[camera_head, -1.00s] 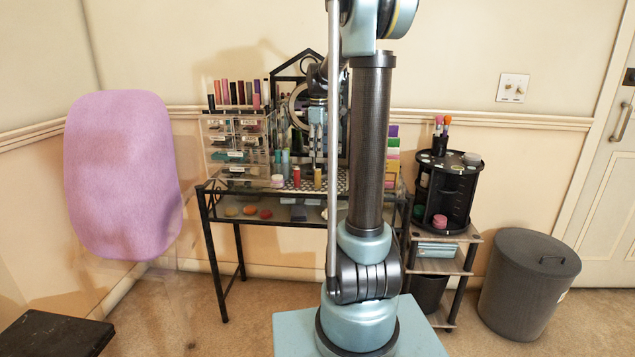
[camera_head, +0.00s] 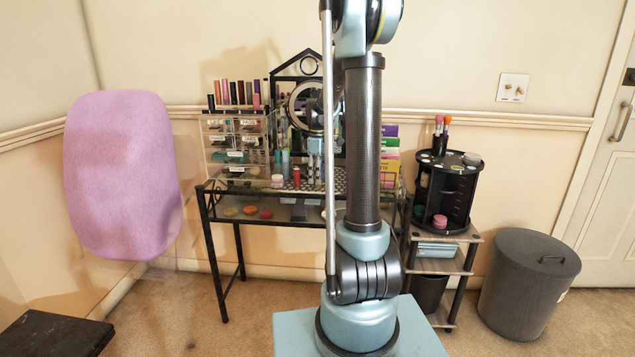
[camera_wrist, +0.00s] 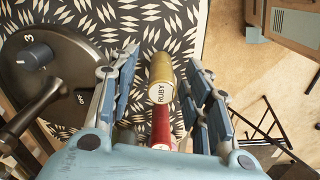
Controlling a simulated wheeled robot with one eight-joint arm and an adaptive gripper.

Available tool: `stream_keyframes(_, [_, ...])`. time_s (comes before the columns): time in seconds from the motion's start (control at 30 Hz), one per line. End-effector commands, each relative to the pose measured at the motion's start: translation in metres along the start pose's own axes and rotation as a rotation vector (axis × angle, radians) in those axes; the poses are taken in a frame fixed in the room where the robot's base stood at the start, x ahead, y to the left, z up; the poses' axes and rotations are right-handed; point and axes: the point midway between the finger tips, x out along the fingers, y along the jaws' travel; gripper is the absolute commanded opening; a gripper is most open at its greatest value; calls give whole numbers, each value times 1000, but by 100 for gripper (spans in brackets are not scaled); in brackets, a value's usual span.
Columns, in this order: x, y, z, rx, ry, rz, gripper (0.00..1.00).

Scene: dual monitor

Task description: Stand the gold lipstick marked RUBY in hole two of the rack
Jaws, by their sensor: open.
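The gold lipstick marked RUBY (camera_wrist: 161,76) is between the spread fingers of my gripper (camera_wrist: 163,62) in the wrist view, with its label facing the camera. I see a gap on each side of it, so it is not clasped. A red lipstick (camera_wrist: 160,126) shows just below it in that view. In the head view the red lipstick (camera_head: 296,176) stands on the desk; the gold one is hidden by my arm. My gripper (camera_head: 315,147) is partly covered there. I cannot tell which holder is the rack or see hole two.
A dark round piece (camera_wrist: 45,65) with a 3 label is close left of my fingers. Clear drawers (camera_head: 235,148) with a row of lipsticks (camera_head: 236,94) on top stand at the desk's left. A round mirror (camera_head: 305,105) is behind. A black tiered organizer (camera_head: 462,190) stands right.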

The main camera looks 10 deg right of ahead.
Motion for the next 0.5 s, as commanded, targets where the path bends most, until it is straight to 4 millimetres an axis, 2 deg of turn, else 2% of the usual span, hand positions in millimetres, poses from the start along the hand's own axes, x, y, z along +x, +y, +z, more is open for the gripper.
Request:
stream_keyframes(0.23, [2,0,0,0,0,0,44])
stream_keyframes(0.27, [2,0,0,0,0,0,40])
stream_keyframes(0.4, [2,0,0,0,0,0,8])
stream_keyframes(0.43, [2,0,0,0,0,0,5])
stream_keyframes(0.5, [2,0,0,0,0,0,4])
